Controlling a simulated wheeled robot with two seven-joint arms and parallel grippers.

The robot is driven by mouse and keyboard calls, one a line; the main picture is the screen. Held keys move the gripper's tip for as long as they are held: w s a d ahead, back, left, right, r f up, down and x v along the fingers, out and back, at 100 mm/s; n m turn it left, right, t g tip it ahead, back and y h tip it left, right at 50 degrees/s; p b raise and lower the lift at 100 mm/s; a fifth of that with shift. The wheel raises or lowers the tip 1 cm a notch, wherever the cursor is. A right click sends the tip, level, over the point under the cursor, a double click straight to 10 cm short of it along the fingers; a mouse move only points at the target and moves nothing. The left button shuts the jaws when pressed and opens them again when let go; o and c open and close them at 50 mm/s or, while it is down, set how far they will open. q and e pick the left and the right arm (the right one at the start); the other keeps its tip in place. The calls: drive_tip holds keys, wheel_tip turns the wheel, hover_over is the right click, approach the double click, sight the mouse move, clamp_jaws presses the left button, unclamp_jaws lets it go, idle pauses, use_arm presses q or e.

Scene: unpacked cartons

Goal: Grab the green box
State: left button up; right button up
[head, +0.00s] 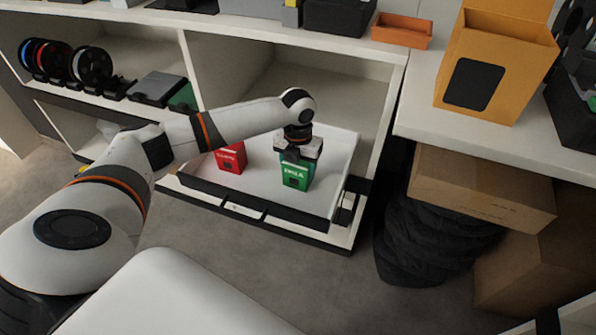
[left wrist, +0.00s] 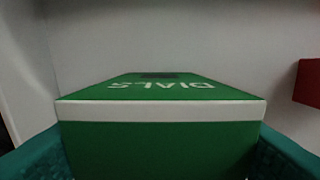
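The green box (head: 294,173), with white lettering, is upright at the right part of a white tray (head: 267,199). My left gripper (head: 298,155) comes down on it from above, its fingers on either side of the box. In the left wrist view the green box (left wrist: 160,145) fills the space between the teal finger pads, which lie flush against its sides. The gripper looks shut on it. I cannot tell whether the box's base rests on the tray. My right gripper is not in view.
A red box (head: 231,157) stands left of the green one in the tray; it also shows in the left wrist view (left wrist: 308,82). The shelf unit (head: 290,38) rises behind. An orange carton (head: 497,65) and a cardboard box (head: 482,187) are at the right.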

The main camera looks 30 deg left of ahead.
use_arm(q)
drive_tip(key=c, duration=0.3)
drive_tip(key=shift+c, duration=0.2)
drive_tip(key=shift+r, duration=0.1)
